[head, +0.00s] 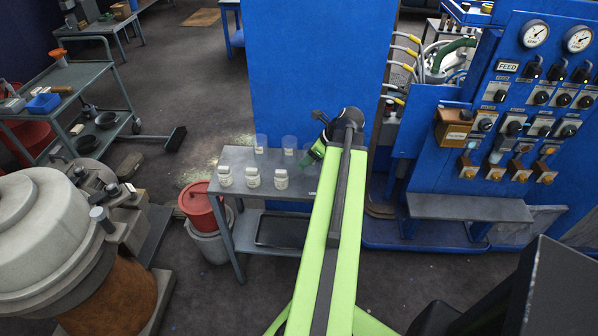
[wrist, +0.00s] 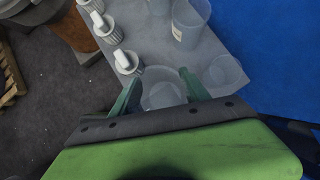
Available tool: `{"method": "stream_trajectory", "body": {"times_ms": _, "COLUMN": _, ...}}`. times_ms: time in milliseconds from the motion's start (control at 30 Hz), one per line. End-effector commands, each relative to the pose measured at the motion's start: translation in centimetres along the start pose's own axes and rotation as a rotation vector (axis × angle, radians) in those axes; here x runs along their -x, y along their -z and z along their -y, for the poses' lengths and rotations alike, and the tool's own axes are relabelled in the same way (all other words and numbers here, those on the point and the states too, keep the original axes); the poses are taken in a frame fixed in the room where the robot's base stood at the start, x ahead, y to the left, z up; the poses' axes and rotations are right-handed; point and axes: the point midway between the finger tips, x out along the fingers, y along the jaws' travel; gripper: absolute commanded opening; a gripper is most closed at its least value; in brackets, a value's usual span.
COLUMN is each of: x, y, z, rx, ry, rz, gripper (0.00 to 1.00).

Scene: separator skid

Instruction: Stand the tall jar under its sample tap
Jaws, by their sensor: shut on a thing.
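My gripper (head: 309,158) is at the right end of the small grey table. In the wrist view, its two green fingers (wrist: 163,88) are closed around a clear, open-topped jar (wrist: 162,96). The fingers and wrist hide its lower part, so I cannot tell whether it touches the table or whether it is the tall one. Orange-handled sample taps (head: 495,171) sit in a row low on the blue panel, right of my arm. A bare grey shelf (head: 470,207) lies below them.
Three white-lidded jars (head: 252,178) line the grey table's (head: 232,217) front. Clear cups (head: 260,143) stand behind; one is close beside the fingers in the wrist view (wrist: 226,74). A red-lidded bucket (head: 201,203) stands left. A blue wall (head: 313,70) rises behind.

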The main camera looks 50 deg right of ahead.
Motion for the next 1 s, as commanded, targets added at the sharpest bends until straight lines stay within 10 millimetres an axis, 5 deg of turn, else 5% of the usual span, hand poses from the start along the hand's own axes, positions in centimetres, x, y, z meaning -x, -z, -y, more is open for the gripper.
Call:
{"method": "stream_trajectory", "body": {"times_ms": 100, "x": -2.9, "y": -0.9, "z": 0.7, "rx": 0.001, "ry": -0.001, "rz": 0.0, "gripper": 0.13}}
{"method": "stream_trajectory", "body": {"times_ms": 333, "x": -3.6, "y": -1.7, "z": 0.8, "rx": -0.001, "ry": 0.001, "rz": 0.0, "gripper": 0.13}}
{"method": "stream_trajectory", "body": {"times_ms": 633, "x": -7.1, "y": 0.7, "z": 0.8, "rx": -0.002, "ry": 0.001, "rz": 0.0, "gripper": 0.13}}
{"method": "stream_trajectory", "body": {"times_ms": 1000, "x": -7.2, "y": 0.8, "z": 0.9, "rx": -0.002, "ry": 0.001, "rz": -0.001, "gripper": 0.13}}
